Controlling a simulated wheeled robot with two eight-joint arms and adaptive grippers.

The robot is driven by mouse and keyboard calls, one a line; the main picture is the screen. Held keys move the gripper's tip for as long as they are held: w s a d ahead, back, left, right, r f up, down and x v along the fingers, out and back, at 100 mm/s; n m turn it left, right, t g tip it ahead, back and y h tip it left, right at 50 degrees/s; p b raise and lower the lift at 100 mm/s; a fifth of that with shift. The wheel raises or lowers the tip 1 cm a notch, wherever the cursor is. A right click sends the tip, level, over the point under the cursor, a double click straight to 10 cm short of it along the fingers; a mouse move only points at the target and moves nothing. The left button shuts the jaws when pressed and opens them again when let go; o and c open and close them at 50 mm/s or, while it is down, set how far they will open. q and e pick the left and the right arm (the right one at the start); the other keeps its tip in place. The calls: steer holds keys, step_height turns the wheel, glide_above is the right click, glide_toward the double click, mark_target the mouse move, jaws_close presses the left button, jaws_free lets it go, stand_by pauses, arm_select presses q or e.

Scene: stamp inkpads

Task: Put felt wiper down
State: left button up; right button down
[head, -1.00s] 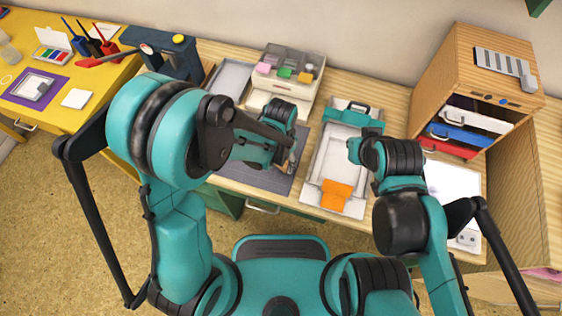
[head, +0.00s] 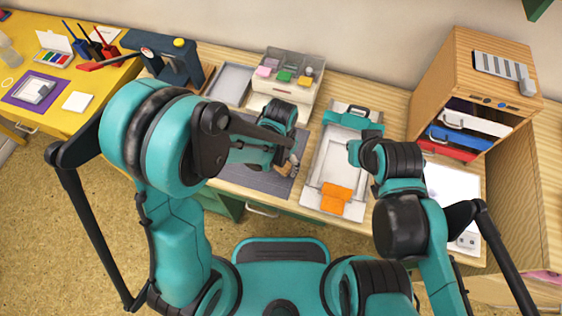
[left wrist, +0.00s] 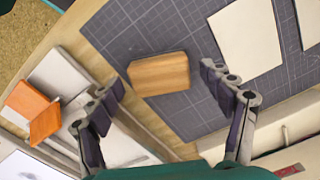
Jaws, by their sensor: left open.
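The felt wiper looks like a plain wooden block (left wrist: 160,73) lying on the dark gridded cutting mat (left wrist: 120,35) in the left wrist view. My left gripper (left wrist: 162,100) is open, with one finger on each side of the block and gaps between them and it. In the head view my left gripper (head: 291,165) is low over the mat (head: 240,178), and my arm hides most of that spot. My right arm's end (head: 360,152) is above the grey-white press tray; its fingers cannot be made out.
The grey-white tray (head: 330,150) with an orange piece (head: 337,192) lies right of the mat. A clear-lidded organizer (head: 285,80) stands behind the mat. White cards (left wrist: 245,38) lie on the mat. A wooden drawer cabinet (head: 470,80) stands at the right.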

mark_target(281, 164)
arm_select(q)
step_height(281, 164, up, 11)
steer(key=p, duration=0.4)
steer(key=s+a+r+n+t, duration=0.2)
steer(key=a+r, duration=0.4)
steer(key=a, duration=0.3)
steer(key=s+a+r+n+t, duration=0.3)
steer(key=a+r+n+t, duration=0.2)
steer(key=a, duration=0.3)
steer(key=shift+a+r+n, duration=0.4)
steer(key=shift+r+n, duration=0.15)
steer(key=shift+n, duration=0.05)
steer(key=shift+s, duration=0.1)
